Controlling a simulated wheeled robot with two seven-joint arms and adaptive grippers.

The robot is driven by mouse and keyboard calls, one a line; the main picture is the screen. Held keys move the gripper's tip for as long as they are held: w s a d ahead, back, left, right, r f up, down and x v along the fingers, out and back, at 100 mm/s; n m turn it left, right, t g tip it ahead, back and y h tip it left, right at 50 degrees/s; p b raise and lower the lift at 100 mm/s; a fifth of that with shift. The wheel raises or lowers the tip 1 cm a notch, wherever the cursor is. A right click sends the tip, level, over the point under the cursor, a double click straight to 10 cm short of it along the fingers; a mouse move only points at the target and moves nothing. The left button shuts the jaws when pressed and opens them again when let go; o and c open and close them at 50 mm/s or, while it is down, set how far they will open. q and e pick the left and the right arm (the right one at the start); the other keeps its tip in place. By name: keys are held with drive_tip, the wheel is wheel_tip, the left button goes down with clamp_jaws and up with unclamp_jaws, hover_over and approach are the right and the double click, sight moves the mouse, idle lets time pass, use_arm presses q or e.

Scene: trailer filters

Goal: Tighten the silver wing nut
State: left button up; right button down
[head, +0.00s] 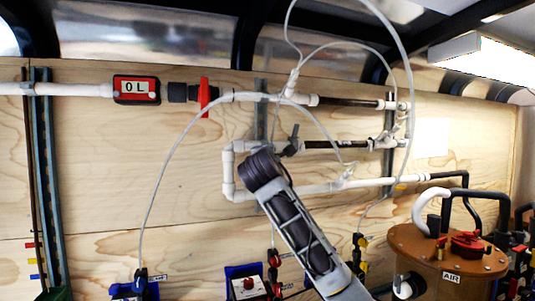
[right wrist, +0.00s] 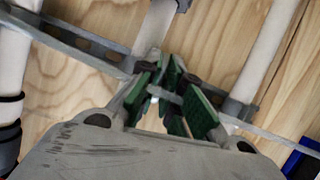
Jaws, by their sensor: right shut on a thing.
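My right gripper (right wrist: 176,98) reaches up to the white pipes on the plywood wall, and its green-padded fingers are closed together in the right wrist view. A small grey metal piece shows between the pads; it appears to be the silver wing nut (right wrist: 154,96), mostly hidden by the fingers. In the head view my right gripper (head: 293,143) is small and dark beside the metal strut behind the pipes, partly hidden by my own wrist. The wing nut cannot be made out there. My left gripper is in neither view.
White pipes (head: 325,188) run across the plywood wall (head: 100,160), with thin clear hoses looping in front. A red-handled valve (head: 204,95) and a red digital meter (head: 137,89) are at left. A brown filter canister (head: 450,250) stands at lower right.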

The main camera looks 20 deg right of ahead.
drive_tip(key=shift+m, duration=0.4)
drive_tip(key=c, duration=1.6)
unclamp_jaws()
drive_tip(key=shift+d, duration=0.1)
drive_tip(key=shift+s, duration=0.15)
drive_tip(key=v, duration=1.1)
drive_tip(key=shift+s+a, duration=0.25)
drive_tip(key=shift+s, duration=0.1)
